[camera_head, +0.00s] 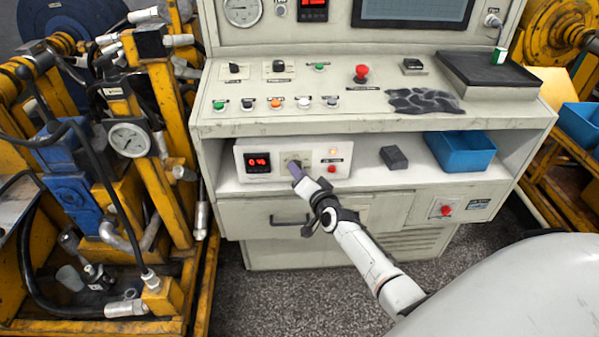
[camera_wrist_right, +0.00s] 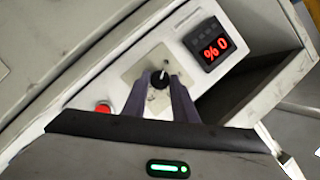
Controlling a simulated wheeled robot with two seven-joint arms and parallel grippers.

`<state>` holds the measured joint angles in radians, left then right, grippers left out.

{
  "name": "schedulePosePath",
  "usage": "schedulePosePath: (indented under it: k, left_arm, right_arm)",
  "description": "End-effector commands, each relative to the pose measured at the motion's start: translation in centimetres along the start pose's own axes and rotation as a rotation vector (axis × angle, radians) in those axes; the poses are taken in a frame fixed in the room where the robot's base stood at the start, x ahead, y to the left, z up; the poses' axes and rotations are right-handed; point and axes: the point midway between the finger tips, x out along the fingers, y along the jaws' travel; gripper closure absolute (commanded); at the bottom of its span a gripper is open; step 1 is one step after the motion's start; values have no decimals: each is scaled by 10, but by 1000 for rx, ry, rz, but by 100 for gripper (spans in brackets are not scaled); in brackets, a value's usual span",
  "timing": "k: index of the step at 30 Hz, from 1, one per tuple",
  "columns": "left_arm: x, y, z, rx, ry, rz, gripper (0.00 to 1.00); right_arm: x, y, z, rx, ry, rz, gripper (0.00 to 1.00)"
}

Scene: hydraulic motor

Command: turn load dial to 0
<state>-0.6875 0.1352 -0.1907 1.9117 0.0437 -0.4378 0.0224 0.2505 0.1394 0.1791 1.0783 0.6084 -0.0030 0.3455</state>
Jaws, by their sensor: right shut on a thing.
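The load dial is a small black knob (camera_wrist_right: 160,78) with a light pointer, on a beige plate (camera_wrist_right: 143,66) in the right wrist view. In the head view, the plate (camera_head: 298,157) shows on the white control box (camera_head: 315,149), with the knob mostly hidden by my gripper. My right gripper (camera_head: 297,169) reaches the box from the front. Its two purple fingers (camera_wrist_right: 162,84) are shut on the knob, one on each side. My left gripper is not in view.
A red button (camera_head: 332,169) sits on the box right of the dial. A dark block (camera_head: 394,157) and a blue bin (camera_head: 461,152) are on the same shelf. The console overhangs the box. Yellow machinery (camera_head: 160,140) stands at left.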

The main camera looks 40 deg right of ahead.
Motion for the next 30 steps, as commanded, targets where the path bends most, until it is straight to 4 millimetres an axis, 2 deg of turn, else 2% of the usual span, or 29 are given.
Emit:
schedulePosePath:
  k: [6, 7, 10, 22, 26, 30]
  left_arm:
    - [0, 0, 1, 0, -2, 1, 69]
    - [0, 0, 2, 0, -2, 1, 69]
    - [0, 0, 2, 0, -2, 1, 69]
    - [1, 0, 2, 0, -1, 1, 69]
    - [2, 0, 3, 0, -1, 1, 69]
    - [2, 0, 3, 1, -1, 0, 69]
  right_arm:
    - [0, 0, 0, -4, 0, 0, 97]
    - [0, 0, 0, -4, 0, 0, 72]
    - [0, 0, 0, -4, 0, -1, 56]
    - [-5, 0, 1, 0, 0, -1, 56]
    - [-17, 0, 2, 2, -1, -2, 56]
    - [-40, 0, 1, 0, 0, -1, 56]
